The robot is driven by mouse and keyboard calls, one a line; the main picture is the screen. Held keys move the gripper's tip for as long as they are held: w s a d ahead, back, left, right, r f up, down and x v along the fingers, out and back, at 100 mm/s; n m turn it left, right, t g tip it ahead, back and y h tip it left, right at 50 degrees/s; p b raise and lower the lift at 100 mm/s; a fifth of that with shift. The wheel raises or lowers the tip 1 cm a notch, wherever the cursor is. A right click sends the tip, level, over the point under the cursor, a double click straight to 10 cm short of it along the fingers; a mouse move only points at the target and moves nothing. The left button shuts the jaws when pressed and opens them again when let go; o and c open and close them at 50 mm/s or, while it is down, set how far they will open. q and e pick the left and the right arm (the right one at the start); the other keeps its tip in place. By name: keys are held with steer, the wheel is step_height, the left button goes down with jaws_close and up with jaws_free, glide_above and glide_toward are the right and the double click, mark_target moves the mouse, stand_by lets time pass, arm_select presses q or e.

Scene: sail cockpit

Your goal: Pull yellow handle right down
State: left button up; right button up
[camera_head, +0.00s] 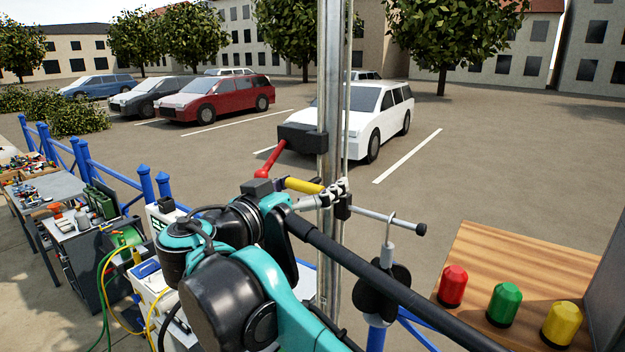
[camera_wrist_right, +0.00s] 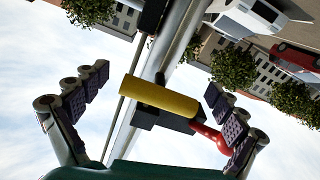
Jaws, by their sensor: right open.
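The yellow handle (camera_head: 303,186) is a short cylinder at the metal mast (camera_head: 329,80), just in front of my right gripper (camera_head: 298,191). In the right wrist view the yellow handle (camera_wrist_right: 160,97) lies crosswise between the two spread fingers of my right gripper (camera_wrist_right: 156,88). Clear gaps show on both sides, so the gripper is open and appears not to grip it. My right arm hides part of the mount in the head view. My left gripper is not in view.
A red handle (camera_head: 269,160) sticks out from a dark box (camera_head: 300,137) on the mast, close above the yellow one. A black boom (camera_head: 390,280) runs to the lower right. Red (camera_head: 452,286), green (camera_head: 503,303) and yellow (camera_head: 561,323) knobs stand on a wooden panel (camera_head: 490,250).

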mark_target(321, 301)
steer(key=shift+s+a, duration=0.15)
steer(key=shift+s, duration=0.05)
steer(key=shift+w, duration=0.1)
steer(key=c, duration=1.7)
steer(key=shift+c, duration=0.2)
steer(key=shift+c, duration=0.2)
step_height(321, 301, down, 29)
steer(key=b, duration=1.6)
steer(key=shift+c, duration=0.2)
steer(key=shift+f+b, duration=0.4)
steer(key=shift+f, duration=0.35)
